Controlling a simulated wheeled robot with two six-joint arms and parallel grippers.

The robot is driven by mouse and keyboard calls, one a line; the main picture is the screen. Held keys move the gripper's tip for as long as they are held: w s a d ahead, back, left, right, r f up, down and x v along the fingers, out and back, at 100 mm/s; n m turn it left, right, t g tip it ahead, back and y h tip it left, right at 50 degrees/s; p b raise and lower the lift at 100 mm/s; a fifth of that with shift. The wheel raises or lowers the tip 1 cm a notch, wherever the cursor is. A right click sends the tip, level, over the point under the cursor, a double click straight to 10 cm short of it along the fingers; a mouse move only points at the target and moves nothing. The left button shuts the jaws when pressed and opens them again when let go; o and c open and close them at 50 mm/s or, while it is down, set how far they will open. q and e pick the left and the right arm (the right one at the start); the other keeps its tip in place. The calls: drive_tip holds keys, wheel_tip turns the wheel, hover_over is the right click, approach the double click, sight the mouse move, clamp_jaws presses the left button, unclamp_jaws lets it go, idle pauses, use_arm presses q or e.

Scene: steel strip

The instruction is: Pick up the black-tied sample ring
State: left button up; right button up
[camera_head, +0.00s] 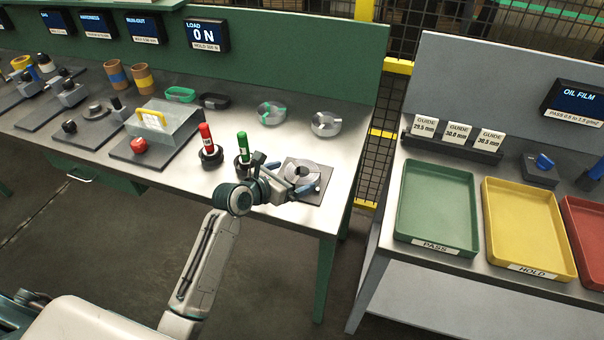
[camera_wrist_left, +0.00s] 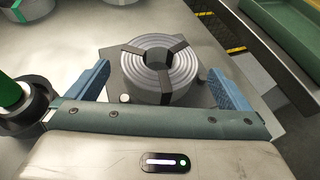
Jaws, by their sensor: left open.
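A grey steel ring with concentric grooves and three dark radial bands (camera_wrist_left: 160,66) sits on a dark square plate (camera_wrist_left: 118,60) in the left wrist view. In the head view the same ring (camera_head: 303,172) lies near the bench's front right corner, partly behind my gripper. My left gripper (camera_head: 289,178) is open, its blue fingers on either side of the ring, with a visible gap on each side. In the wrist view nothing is between the fingers (camera_wrist_left: 160,72) but the ring. Another grey ring (camera_head: 326,123) with banding whose colour I cannot tell lies farther back. My right gripper is not in view.
A green pen in a black holder (camera_head: 243,150) stands close left of my gripper; a red one (camera_head: 207,147) stands beyond it. A green-banded ring (camera_head: 271,112) lies behind. Green (camera_head: 438,205) and yellow (camera_head: 528,225) trays are on the right-hand table, across a gap.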

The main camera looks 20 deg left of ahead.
sight(308, 166)
use_arm(q)
drive_tip(key=x, duration=0.4)
drive_tip(key=shift+f+p, duration=0.2)
drive_tip(key=shift+p, duration=0.15)
drive_tip(key=shift+c, duration=0.4)
drive_tip(key=shift+r, duration=0.1)
drive_tip(key=c, duration=1.1)
drive_tip(key=shift+r, duration=0.1)
drive_tip(key=shift+r, duration=0.6)
wheel_tip(308, 166, up, 2)
drive_tip(key=shift+r+b, duration=0.1)
drive_tip(key=shift+b, duration=0.35)
drive_tip(key=s+a, duration=0.3)
drive_tip(key=s+a+b, duration=0.1)
drive_tip(key=s+a, duration=0.2)
drive_tip(key=s, duration=0.1)
drive_tip(key=s+a+r+b, duration=0.1)
drive_tip(key=s+a, duration=0.2)
drive_tip(key=s, duration=0.1)
drive_tip(key=shift+a, duration=0.15)
drive_tip(key=shift+v, duration=0.8)
